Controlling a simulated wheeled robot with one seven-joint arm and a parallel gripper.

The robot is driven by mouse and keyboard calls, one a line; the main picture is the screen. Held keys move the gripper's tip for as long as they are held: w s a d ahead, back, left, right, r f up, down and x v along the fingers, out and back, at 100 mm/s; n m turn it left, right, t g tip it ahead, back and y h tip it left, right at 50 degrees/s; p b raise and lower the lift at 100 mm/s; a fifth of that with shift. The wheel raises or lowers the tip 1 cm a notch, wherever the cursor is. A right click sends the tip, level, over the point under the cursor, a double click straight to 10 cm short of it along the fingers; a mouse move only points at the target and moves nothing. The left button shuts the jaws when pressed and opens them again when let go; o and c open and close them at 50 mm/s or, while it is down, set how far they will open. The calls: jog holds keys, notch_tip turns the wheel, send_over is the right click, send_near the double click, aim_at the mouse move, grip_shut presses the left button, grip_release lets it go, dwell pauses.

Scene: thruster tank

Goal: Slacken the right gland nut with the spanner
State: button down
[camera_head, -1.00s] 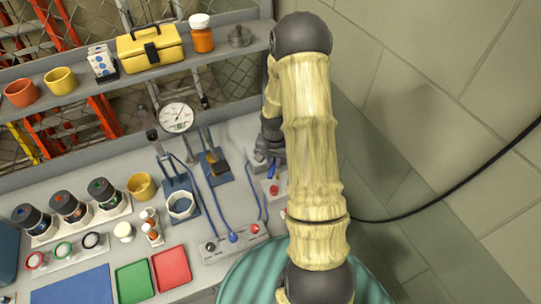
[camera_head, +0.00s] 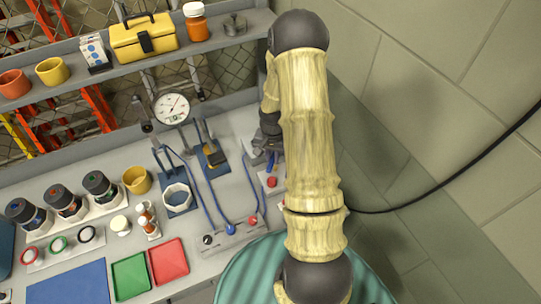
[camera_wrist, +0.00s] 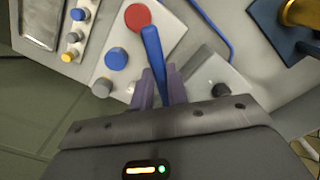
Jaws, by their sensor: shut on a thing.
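My gripper (camera_wrist: 162,88) has purple fingers shut around a slim blue bar (camera_wrist: 152,48) in the wrist view. The bar's far end lies across a pale panel (camera_wrist: 122,38), beside a red round knob (camera_wrist: 138,17). I cannot tell whether this bar is the spanner's handle or whether it touches the panel. A brass cylinder (camera_wrist: 301,13) stands on a blue base at the wrist view's upper right. I cannot clearly make out the right gland nut.
A second strip (camera_wrist: 72,32) of small coloured knobs lies to the left in the wrist view. In the head view, a control box (camera_head: 222,242) with cables, a dial gauge (camera_head: 171,107) and a white ring (camera_head: 177,195) stand left of my arm. A wall is close on the right.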

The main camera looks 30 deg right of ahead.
jog(key=shift+w+d+r, duration=0.1)
jog(key=shift+w+d, duration=0.4)
jog(key=shift+d, duration=0.1)
jog(key=shift+w+d, duration=0.8)
jog(key=shift+w, duration=0.15)
dwell(0.7)
jog(key=shift+f+b, duration=0.6)
jog(key=shift+f, duration=0.5)
dwell(2.1)
jog(key=shift+s, duration=0.1)
jog(key=shift+s+d+n, duration=0.45)
jog(key=shift+d+n, duration=0.05)
jog(key=shift+n, duration=0.2)
dwell(0.3)
